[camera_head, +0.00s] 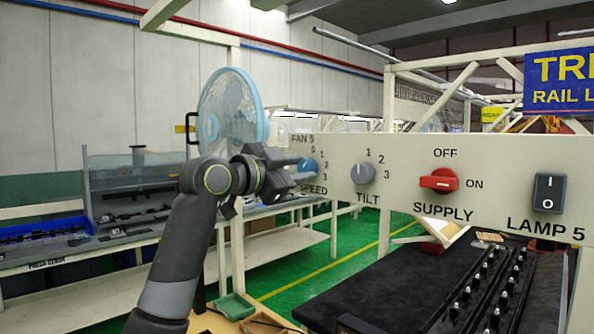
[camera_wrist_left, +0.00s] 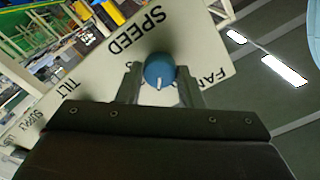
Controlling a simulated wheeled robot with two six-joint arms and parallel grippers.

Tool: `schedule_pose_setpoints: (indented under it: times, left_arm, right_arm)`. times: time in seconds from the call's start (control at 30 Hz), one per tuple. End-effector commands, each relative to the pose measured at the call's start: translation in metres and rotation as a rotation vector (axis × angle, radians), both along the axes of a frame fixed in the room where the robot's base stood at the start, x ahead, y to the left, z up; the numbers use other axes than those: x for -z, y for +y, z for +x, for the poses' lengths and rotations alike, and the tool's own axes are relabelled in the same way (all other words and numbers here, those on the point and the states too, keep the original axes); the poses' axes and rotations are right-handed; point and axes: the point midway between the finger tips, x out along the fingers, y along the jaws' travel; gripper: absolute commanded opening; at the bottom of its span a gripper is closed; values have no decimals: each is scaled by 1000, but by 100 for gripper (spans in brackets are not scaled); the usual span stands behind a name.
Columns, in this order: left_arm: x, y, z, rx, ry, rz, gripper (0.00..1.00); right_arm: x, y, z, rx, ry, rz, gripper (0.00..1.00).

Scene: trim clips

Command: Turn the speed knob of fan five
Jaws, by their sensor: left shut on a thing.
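The blue speed knob (camera_head: 307,165) of fan five sits at the left end of a cream panel (camera_head: 400,150), between the labels FAN 5 and SPEED. My left gripper (camera_head: 296,172) reaches it from the left and is shut on it. In the left wrist view the blue knob (camera_wrist_left: 159,70) sits between the two fingers of the left gripper (camera_wrist_left: 160,82), with a white pointer mark on its face. The fan (camera_head: 230,108) with a light blue rim stands behind, left of the panel. My right gripper is not in view.
The grey TILT knob (camera_head: 362,172), red SUPPLY switch (camera_head: 439,181) and black LAMP 5 rocker (camera_head: 549,193) are on the same panel to the right. A dark bench top (camera_head: 400,285) with rows of clips lies below. A green tray (camera_head: 235,306) is at lower left.

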Motion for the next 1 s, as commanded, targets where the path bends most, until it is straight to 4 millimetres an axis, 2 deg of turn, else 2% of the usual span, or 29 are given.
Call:
schedule_pose_setpoints:
  times: [0.17, 0.2, 0.33, 0.73, 0.87, 1.0]
  left_arm:
    - [0, 0, 0, 0, 1, -1, 11]
    - [0, 0, 0, 0, 1, -1, 39]
    - [0, 0, 0, 0, 1, -1, 55]
    - [1, 6, -5, -1, 0, 0, 55]
    - [4, 20, -18, -3, -4, 0, 55]
    - [5, 44, -41, -5, -6, 2, 55]
  right_arm:
    - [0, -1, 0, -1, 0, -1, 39]
    - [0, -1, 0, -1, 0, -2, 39]
    - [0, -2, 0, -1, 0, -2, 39]
    - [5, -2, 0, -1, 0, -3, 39]
    - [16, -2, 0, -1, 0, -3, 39]
    - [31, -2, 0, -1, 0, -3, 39]
